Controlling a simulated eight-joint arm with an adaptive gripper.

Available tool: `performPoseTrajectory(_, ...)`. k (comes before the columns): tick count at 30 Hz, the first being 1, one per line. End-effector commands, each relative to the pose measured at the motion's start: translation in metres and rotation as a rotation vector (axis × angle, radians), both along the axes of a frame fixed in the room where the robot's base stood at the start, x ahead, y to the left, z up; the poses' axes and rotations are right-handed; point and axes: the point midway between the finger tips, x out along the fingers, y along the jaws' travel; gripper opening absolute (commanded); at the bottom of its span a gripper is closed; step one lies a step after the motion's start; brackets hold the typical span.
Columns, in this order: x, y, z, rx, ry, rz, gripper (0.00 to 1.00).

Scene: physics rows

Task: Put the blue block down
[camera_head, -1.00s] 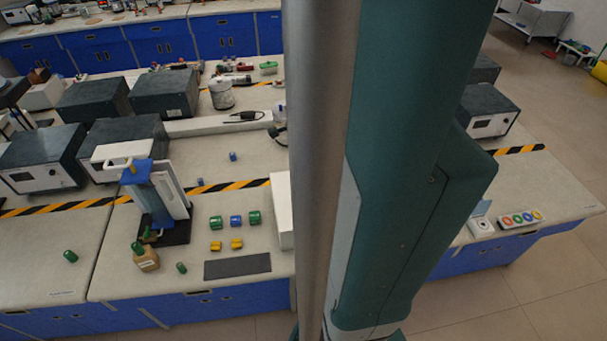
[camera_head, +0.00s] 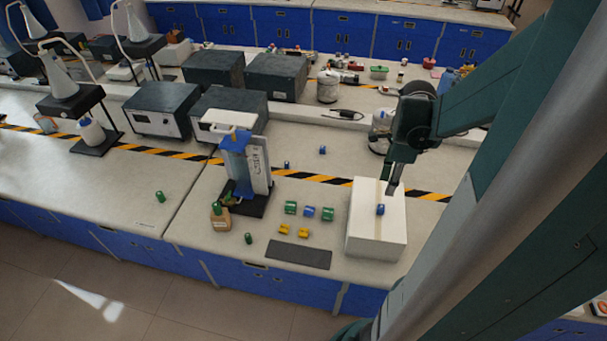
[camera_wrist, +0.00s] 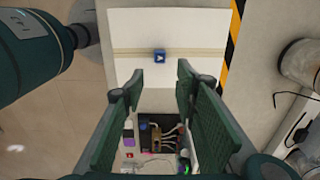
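A small blue block (camera_head: 380,210) rests on top of a white box (camera_head: 375,246) at the right of the bench. My gripper (camera_head: 392,190) is just behind the block in the head view, low over the box. In the wrist view the block (camera_wrist: 160,57) lies on the white box top (camera_wrist: 195,22), beyond the fingertips. My gripper (camera_wrist: 158,78) is open there, with two green fingers apart and nothing held between them. The block appears clear of both fingers.
Green blocks (camera_head: 290,208), another blue block (camera_head: 309,212) and yellow pieces (camera_head: 302,232) stand left of the box, near a dark mat (camera_head: 298,255). More blue blocks (camera_head: 322,150) lie farther back. A round container (camera_head: 380,131) stands behind my gripper.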

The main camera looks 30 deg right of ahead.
Motion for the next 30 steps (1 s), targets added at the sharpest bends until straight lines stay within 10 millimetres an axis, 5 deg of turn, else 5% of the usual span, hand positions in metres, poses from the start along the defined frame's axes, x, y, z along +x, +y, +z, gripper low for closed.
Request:
performPoseTrajectory(11,0.023,0.038,0.022,-0.048,-0.044,0.249,0.29)
performPoseTrajectory(30,0.071,0.173,0.086,-0.257,-0.174,1.109,0.29)
